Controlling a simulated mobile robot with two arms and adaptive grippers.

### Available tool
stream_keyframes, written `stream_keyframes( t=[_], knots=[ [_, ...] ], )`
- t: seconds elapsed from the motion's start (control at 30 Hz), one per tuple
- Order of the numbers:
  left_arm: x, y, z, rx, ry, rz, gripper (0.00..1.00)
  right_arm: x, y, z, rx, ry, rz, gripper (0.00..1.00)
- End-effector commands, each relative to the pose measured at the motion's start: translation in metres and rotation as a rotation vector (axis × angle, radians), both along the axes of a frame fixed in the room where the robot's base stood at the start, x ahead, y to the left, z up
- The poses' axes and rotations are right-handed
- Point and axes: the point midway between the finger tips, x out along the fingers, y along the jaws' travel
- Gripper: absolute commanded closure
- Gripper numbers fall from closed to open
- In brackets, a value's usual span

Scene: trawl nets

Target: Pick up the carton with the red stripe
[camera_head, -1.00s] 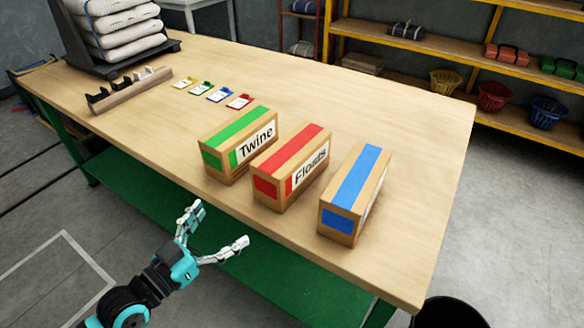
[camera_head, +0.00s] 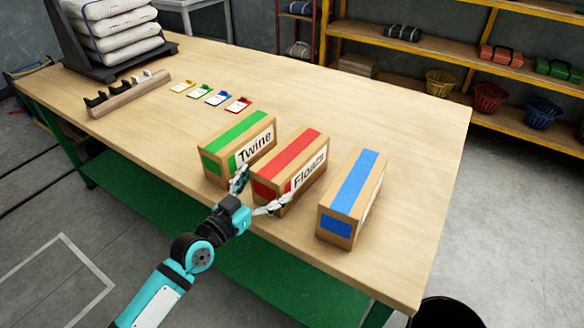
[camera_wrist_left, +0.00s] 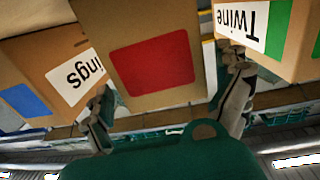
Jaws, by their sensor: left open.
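The carton with the red stripe (camera_head: 294,160), labelled "Floats", stands on the wooden table between two other cartons. My left gripper (camera_head: 258,192) is open at its near end, with one finger by the gap to the green-striped carton and the other by the front right corner. In the left wrist view the carton's red end patch (camera_wrist_left: 152,64) lies between the two spread fingers (camera_wrist_left: 168,105). I cannot tell whether the fingers touch it. My right gripper is not in view.
The green-striped "Twine" carton (camera_head: 236,137) stands close on the left. The blue-striped carton (camera_head: 356,185) stands to the right with a wider gap. Coloured cards (camera_head: 217,98) and a wooden rack (camera_head: 128,95) lie farther back. The table (camera_head: 400,135) is clear behind the cartons.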

Motion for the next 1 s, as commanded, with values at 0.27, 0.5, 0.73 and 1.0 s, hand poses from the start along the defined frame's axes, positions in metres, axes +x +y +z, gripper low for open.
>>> stream_keyframes(
  t=[0.27, 0.5, 0.73, 1.0],
  knots=[
    [0.017, -0.014, 0.000, 0.000, 0.000, 0.000, 0.00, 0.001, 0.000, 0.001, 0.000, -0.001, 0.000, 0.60],
    [0.017, -0.014, 0.000, 0.000, 0.000, 0.000, 0.10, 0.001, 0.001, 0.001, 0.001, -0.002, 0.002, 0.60],
    [0.016, -0.014, 0.000, 0.000, 0.000, 0.000, 0.41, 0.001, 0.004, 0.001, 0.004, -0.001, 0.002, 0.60],
    [0.016, -0.014, 0.000, 0.001, 0.001, 0.000, 0.69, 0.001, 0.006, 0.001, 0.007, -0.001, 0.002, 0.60]
  ],
)
